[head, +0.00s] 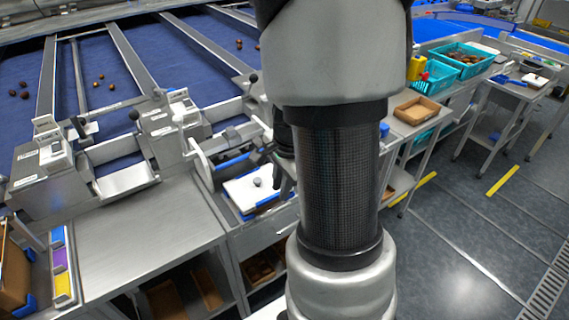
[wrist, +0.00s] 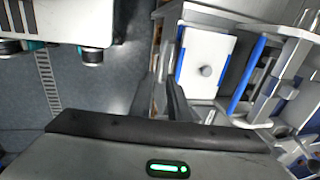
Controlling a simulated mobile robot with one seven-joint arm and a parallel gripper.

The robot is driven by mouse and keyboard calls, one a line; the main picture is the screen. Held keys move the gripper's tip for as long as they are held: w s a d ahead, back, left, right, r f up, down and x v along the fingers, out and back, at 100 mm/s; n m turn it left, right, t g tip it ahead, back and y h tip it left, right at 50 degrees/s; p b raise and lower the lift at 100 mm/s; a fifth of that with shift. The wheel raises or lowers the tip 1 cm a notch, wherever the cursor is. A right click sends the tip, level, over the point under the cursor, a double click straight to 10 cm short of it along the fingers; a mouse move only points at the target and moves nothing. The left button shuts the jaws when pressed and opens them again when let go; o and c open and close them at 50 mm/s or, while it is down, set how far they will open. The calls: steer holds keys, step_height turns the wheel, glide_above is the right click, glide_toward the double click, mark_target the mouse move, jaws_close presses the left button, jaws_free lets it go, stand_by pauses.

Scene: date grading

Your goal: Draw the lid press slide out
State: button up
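The lid press slide (head: 240,195) is a white plate with blue edges and a round grey knob (head: 257,182). It sits low in the metal press frame (head: 228,140) at the bench's front. In the wrist view the slide (wrist: 203,45) and its knob (wrist: 206,71) lie right of my gripper (wrist: 163,80). My gripper's two dark fingers stand apart with nothing seen between them. They are beside the slide's left edge, apart from the knob. In the head view my arm hides most of the gripper.
A steel bench (head: 150,235) spreads left of the press, with open shelves below. A side table with a wooden tray (head: 416,110) and turquoise crates (head: 461,60) stands to the right.

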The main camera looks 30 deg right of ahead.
step_height(320, 180, up, 8)
steer(key=s+p, duration=0.1)
steer(key=shift+s+f, duration=0.25)
steer(key=shift+s, duration=0.05)
steer(key=s+a+r+n+t, duration=0.3)
steer(key=s+a+r+n, duration=0.7)
steer(key=a+r+n, duration=0.4)
steer(key=a+n, duration=0.1)
steer(key=n, duration=0.2)
steer(key=shift+s+a+r+n+p, duration=0.2)
steer(key=shift+r+n+p, duration=0.1)
steer(key=shift+r, duration=0.1)
steer(key=shift+d, duration=0.1)
